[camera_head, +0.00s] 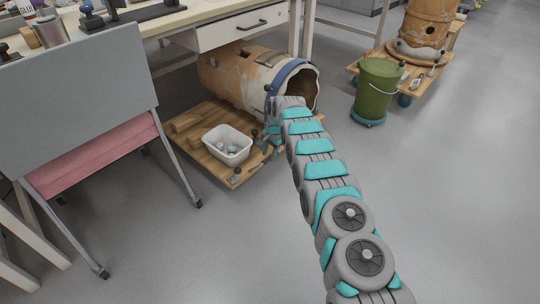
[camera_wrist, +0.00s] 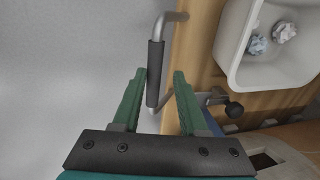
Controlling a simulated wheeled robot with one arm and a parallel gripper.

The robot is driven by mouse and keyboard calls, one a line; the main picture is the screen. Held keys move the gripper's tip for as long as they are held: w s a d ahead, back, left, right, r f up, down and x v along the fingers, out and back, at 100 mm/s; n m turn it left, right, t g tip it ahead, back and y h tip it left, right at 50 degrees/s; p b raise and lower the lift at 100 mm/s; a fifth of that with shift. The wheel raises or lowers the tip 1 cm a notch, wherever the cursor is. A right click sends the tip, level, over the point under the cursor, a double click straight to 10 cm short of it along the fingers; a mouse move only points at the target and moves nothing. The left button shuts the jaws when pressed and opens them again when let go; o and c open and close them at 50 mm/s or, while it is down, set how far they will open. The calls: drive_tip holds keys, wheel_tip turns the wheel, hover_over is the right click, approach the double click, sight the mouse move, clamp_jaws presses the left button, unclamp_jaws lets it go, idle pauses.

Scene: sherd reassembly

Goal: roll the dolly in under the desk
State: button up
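The dolly (camera_head: 192,150) is a low wooden platform on the floor, its back part beneath the desk (camera_head: 185,20) and its front part out in the open. It also shows in the wrist view (camera_wrist: 190,45). A large patched clay jar (camera_head: 232,78) lies on its side on it, beside a white bin (camera_head: 228,158) of crumpled paper. A metal handle with a dark grip (camera_wrist: 155,75) sticks out from the dolly's edge. My gripper (camera_wrist: 159,72) is open, with the grip between its green fingers and no clear contact. In the head view my gripper (camera_head: 271,138) is at the dolly's right side.
A chair with a grey back (camera_head: 75,95) and pink seat stands left of the dolly. A green bucket (camera_head: 376,90) and another dolly (camera_head: 437,68) with an upright jar stand at the right. A desk leg (camera_head: 308,30) rises behind the lying jar. Floor in front is clear.

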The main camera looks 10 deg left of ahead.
drive_tip(key=shift+o, duration=1)
drive_tip(key=shift+s+d, duration=0.1)
drive_tip(key=w+v, duration=0.1)
drive_tip(key=v, duration=0.6)
drive_tip(key=shift+s+r, duration=0.4)
drive_tip(key=shift+s, duration=0.15)
